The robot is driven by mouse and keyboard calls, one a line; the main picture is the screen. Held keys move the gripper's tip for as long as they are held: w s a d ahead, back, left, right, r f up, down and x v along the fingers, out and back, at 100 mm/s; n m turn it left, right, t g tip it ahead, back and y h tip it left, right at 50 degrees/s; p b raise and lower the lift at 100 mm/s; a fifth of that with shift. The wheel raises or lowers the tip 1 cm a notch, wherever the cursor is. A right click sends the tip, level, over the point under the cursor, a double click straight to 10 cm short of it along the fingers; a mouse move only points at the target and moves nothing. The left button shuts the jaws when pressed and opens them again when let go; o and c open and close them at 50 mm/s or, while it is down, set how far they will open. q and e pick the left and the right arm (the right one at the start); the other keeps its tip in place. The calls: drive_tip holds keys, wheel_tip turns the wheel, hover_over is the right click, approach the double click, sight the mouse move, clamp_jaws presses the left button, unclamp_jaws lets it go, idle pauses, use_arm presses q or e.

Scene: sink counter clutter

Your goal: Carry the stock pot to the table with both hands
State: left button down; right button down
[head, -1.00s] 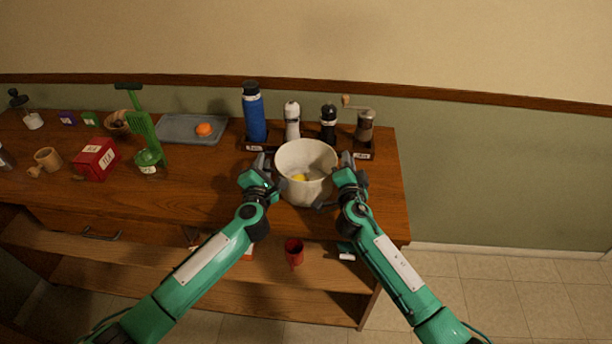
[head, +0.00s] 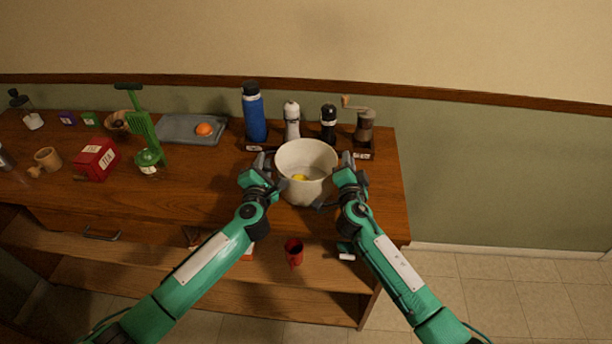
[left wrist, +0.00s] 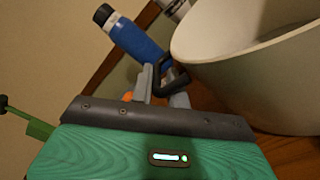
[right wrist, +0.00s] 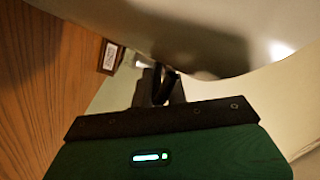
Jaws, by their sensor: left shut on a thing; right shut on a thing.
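The stock pot (head: 306,187) is a cream, round, open pot with a small yellow thing inside. It is at the front of the wooden counter, between my two grippers. My left gripper (head: 262,165) is shut on its left handle, which shows dark beside the pot wall (left wrist: 250,70) in the left wrist view. My right gripper (head: 344,165) is shut on its right side; the pot wall (right wrist: 200,35) fills the top of the right wrist view. The pot looks upright. I cannot tell whether its base touches the counter.
Behind the pot stand a blue bottle (head: 254,115), a white mill (head: 291,122), a black mill (head: 328,124) and a crank grinder (head: 364,127). A grey tray (head: 180,132) with an orange lies left. A red tea box (head: 96,159) is farther left. A red cup (head: 294,252) is on the shelf below.

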use_arm(q)
drive_tip(key=shift+w+a+r, duration=0.1)
drive_tip(key=shift+a+r, duration=0.05)
drive_tip(key=shift+r, duration=0.2)
use_arm(e)
drive_tip(key=shift+d+f, duration=0.1)
